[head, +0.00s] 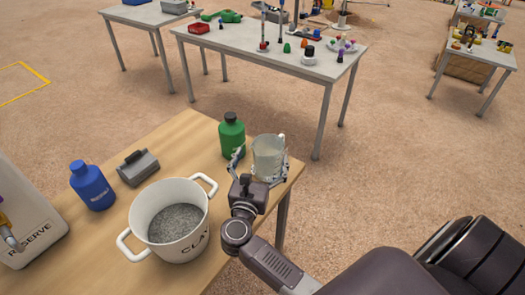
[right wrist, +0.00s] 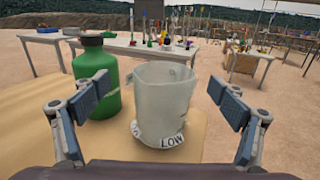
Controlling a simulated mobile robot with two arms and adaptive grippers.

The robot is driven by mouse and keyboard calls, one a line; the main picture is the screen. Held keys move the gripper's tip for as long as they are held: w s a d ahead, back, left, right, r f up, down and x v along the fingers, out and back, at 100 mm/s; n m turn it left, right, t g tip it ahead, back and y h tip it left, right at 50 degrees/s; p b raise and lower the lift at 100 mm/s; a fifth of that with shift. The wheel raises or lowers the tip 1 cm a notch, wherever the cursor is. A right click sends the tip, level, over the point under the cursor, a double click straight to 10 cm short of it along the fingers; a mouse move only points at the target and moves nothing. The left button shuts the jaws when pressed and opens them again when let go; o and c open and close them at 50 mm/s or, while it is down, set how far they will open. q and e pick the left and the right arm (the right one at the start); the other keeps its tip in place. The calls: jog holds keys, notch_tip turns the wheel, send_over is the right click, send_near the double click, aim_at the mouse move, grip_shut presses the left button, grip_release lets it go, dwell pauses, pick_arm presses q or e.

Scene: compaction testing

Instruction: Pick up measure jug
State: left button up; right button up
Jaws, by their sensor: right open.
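The measure jug (head: 268,157) is a clear, pale, upright vessel near the right corner of the wooden table. In the right wrist view the right gripper (right wrist: 162,92) shows clear gaps between each finger and the jug; nothing is held.
A green bottle (head: 232,136) stands close left of the jug, near my left-hand finger. A white pot (head: 178,245) of grey grains, a blue bottle (head: 92,186), a grey block (head: 138,168) and a "RESERVE" container (head: 35,225) share the wooden table (head: 180,135). Other tables stand behind.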

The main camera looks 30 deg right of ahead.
aim_at(271, 135)
jog(key=x, duration=0.2)
jog(key=p+x, duration=0.1)
jog(key=x, duration=0.4)
jog(key=shift+s+d+f+p, duration=0.25)
jog(key=shift+f+p, duration=0.05)
jog(key=shift+p, duration=0.05)
jog(key=shift+d, duration=0.1)
jog(key=c, duration=1.2)
pick_arm(q)
jog(key=shift+g, duration=0.3)
jog(key=shift+s+r, duration=0.25)
jog(key=shift+s, duration=0.4)
jog(key=shift+s+r, duration=0.3)
jog(key=shift+s, duration=0.4)
jog(key=shift+s+r, duration=0.25)
jog(key=shift+s, duration=0.4)
pick_arm(e)
jog(key=shift+w, duration=0.1)
jog(key=c, duration=0.5)
